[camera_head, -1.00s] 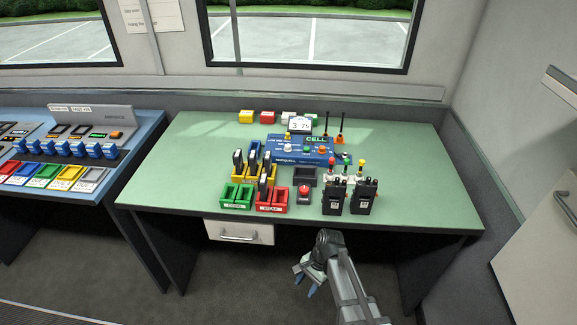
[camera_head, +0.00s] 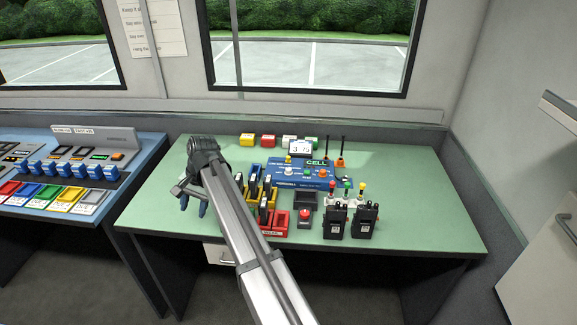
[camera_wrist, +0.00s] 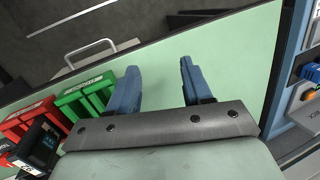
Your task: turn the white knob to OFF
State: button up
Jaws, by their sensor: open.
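The white knob (camera_head: 289,172) is on the left part of a blue panel (camera_head: 318,183) marked CELL, on the green table. Its pointer is too small to read. My gripper (camera_head: 193,204) is over the left part of the table, well left of the knob, with its blue fingers pointing down. In the wrist view my gripper (camera_wrist: 158,76) has its two fingers wide apart with nothing between them but bare green tabletop. The knob is not in the wrist view.
Between gripper and panel stand yellow holders with black devices (camera_head: 266,205) and a red tray (camera_head: 275,224); a green tray (camera_wrist: 85,95) shows in the wrist view. Two black radios (camera_head: 367,221) and a red button (camera_head: 305,217) stand in front. A blue console (camera_head: 80,175) is at left.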

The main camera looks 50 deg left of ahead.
jog(key=w+a+r+n, duration=0.1)
jog(key=w+a+r, duration=0.1)
jog(key=a+r, duration=0.3)
notch_tip(320, 180, up, 5)
jog(key=m+t+h, duration=0.2)
jog(key=m+t, duration=0.1)
send_over(289, 168)
notch_tip(289, 168, down, 13)
jog(key=shift+s+f, duration=0.15)
jog(key=shift+c, duration=0.3)
grip_shut()
